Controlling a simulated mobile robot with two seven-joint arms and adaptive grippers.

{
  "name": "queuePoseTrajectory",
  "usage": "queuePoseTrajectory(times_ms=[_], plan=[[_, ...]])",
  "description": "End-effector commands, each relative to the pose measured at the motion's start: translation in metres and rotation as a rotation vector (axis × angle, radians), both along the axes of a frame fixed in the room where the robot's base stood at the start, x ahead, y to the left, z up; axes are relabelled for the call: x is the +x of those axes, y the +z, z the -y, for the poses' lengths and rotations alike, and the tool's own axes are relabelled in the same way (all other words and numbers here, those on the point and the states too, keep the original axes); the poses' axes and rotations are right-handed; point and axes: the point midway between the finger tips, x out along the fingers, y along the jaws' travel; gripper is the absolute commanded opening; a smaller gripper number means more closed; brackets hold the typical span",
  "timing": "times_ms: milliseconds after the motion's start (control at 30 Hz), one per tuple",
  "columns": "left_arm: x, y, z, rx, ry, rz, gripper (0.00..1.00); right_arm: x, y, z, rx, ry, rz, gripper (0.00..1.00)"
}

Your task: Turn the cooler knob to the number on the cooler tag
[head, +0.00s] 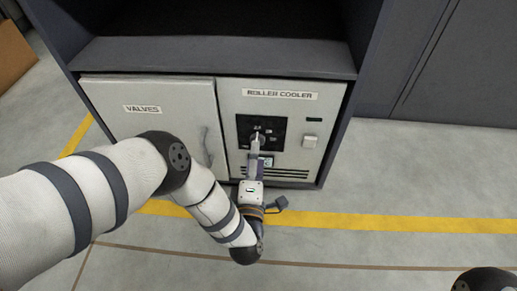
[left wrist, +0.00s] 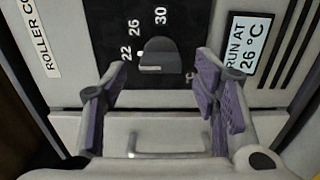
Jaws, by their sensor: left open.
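The roller cooler panel (head: 280,100) has a black dial plate (head: 245,125); my arm hides part of it. In the left wrist view the dark knob (left wrist: 160,57) sits beside the numbers 22, 26 and 30. A small white mark at the knob's edge lies next to 22. The cooler tag (left wrist: 248,45) reads "RUN AT 26 °C". My left gripper (left wrist: 160,85) is open with purple-padded fingers spread, and the knob lies ahead between them, not gripped. In the head view this gripper (head: 256,143) is in front of the dial. My right gripper is not in view.
A closed door (head: 150,90) marked "VALVES" with a handle (head: 208,148) is left of the panel. A light switch-like block (head: 309,141) sits right of the dial. Vent slots (head: 292,172) lie below. A yellow floor line (head: 400,223) crosses the open floor.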

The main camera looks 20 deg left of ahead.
Motion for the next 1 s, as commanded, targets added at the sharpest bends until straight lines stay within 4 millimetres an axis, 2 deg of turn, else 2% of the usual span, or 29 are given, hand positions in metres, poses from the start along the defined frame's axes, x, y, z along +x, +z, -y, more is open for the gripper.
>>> queuePoseTrajectory(times_ms=[100,200,500,533,567,733,1000], plan=[[0.022,-0.004,-0.007,0.001,0.001,-0.002,0.55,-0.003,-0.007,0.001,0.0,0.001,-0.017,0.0],[0.033,-0.003,-0.01,0.001,0.0,-0.003,0.55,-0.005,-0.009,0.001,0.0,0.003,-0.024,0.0],[0.038,0.0,-0.011,0.001,-0.001,-0.002,0.55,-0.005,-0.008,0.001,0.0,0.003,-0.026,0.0],[0.038,0.0,-0.011,0.001,0.0,-0.002,0.53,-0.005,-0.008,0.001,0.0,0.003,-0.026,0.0],[0.038,0.0,-0.011,0.001,-0.001,-0.002,0.46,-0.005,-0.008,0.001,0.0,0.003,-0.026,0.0],[0.038,0.0,-0.011,0.001,-0.001,-0.002,0.07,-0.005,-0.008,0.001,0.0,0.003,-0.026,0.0],[0.038,0.0,-0.011,0.017,-0.001,-0.007,0.07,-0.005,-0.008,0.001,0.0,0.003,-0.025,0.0]])
